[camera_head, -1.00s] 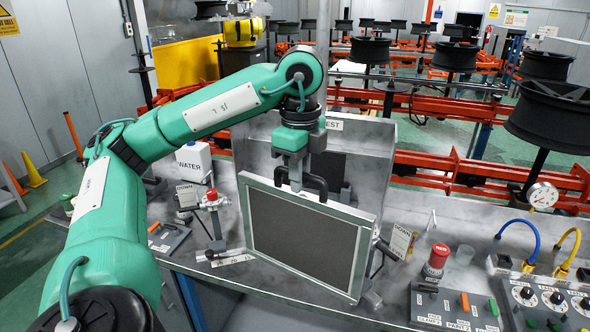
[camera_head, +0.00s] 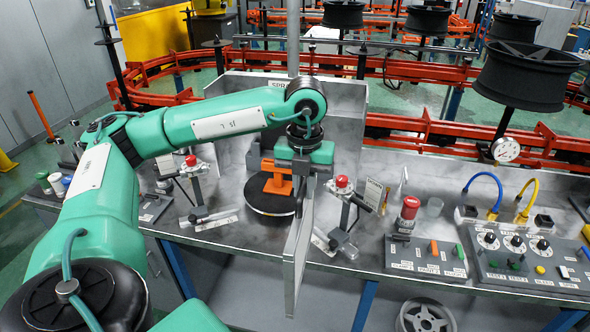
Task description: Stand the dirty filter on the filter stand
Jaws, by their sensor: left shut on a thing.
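The dirty filter (camera_head: 294,262), a flat panel in a pale metal frame, hangs upright and nearly edge-on to me in the head view. Its mesh face is hardly visible. My left gripper (camera_head: 308,178) is above it, shut on its top handle, which is mostly hidden by the jaws. The panel's lower end overlaps the bench's front edge in the picture; I see no support under it. I cannot tell which fixture is the filter stand. My right gripper is not in view.
A round black disc with an orange piece (camera_head: 276,178) is just behind the filter. Red-topped fixtures (camera_head: 191,161) (camera_head: 342,182) stand on both sides. A red button (camera_head: 409,208) and control panels (camera_head: 515,255) are to the right. The grey bench (camera_head: 225,253) has bare strips at its front.

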